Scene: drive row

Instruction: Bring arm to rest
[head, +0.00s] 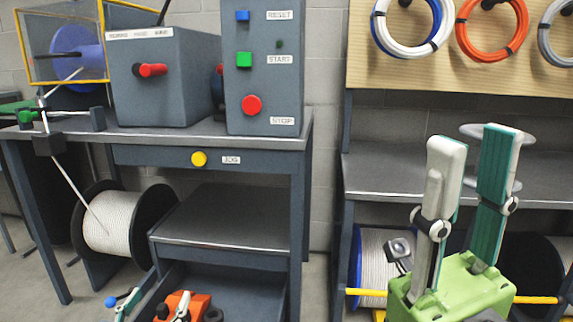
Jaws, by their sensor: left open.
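My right gripper (467,150) stands upright at the right of the head view, with a lime green body and two long white and teal fingers. The fingers are apart and nothing shows between them. My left gripper (153,305) is at the bottom left edge, low in front of the workbench. Only its white and teal fingertips show, apart from each other. The rest of it is cut off by the frame, so I cannot tell how its arm is posed. An orange part (195,303) shows beside the fingertips.
The workbench (215,137) carries a grey box with a red-knobbed lever (150,70) and a control panel (262,100) with blue, green and red buttons. A yellow button (199,159) is on its front. A lower shelf (225,215) and a cable reel (110,221) are below.

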